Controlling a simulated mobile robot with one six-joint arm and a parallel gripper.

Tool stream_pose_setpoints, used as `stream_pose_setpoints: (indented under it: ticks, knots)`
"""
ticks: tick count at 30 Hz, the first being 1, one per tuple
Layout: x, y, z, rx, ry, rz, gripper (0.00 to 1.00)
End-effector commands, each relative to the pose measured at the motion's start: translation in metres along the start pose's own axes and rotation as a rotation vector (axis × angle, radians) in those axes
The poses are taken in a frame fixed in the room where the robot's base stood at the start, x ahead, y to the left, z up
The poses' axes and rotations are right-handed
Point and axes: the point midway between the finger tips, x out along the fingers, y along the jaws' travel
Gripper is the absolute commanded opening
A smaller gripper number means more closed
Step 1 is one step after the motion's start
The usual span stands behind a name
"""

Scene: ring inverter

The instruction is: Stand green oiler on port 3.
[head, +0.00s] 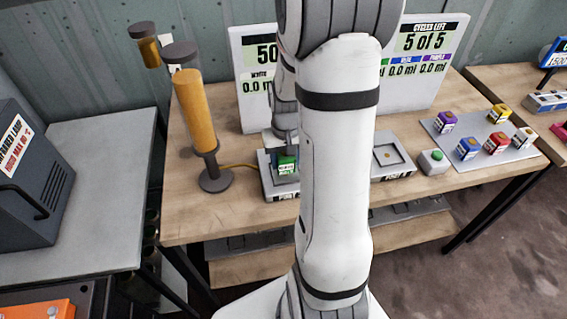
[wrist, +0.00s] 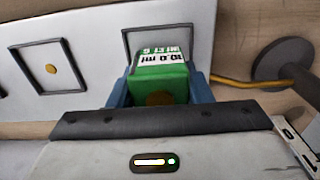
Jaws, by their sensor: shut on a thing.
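The green oiler (head: 287,165) is a small green block with a white label. In the wrist view the green oiler (wrist: 160,77) sits between the blue fingers of my gripper (wrist: 158,88), and its label reads 10.0 ml. My gripper (head: 286,152) is shut on it at the left end of a pale port plate (head: 270,190). In the wrist view a dark square port outline (wrist: 125,42) shows behind the oiler, partly covered by it. I cannot tell whether the oiler touches the plate. Port numbers are too small to read, and my arm hides the middle of the plate.
An orange cylinder on a stand (head: 196,110) is close left of the plate. An open port (head: 388,155) lies right of my arm, then a green button (head: 433,160). A grey mat (head: 460,150) holds several coloured blocks. Display boards (head: 425,95) stand behind.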

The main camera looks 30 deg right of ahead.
Motion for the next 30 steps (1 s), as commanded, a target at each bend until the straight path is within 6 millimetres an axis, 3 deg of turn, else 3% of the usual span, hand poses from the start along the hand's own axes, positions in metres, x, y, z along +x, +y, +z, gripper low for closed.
stream_pose_setpoints:
  ticks: [4, 16, 17, 24, 30]
  knots:
    - [0.018, 0.0, 0.0, -0.001, -0.002, 0.0, 0.2]
    - [0.025, -0.001, 0.0, -0.002, 0.0, 0.0, 0.2]
    - [0.023, -0.001, 0.0, -0.002, 0.0, 0.0, 0.48]
    - [0.022, -0.001, 0.0, -0.002, 0.0, 0.0, 0.67]
    - [0.022, -0.001, 0.0, -0.003, 0.0, 0.0, 0.67]
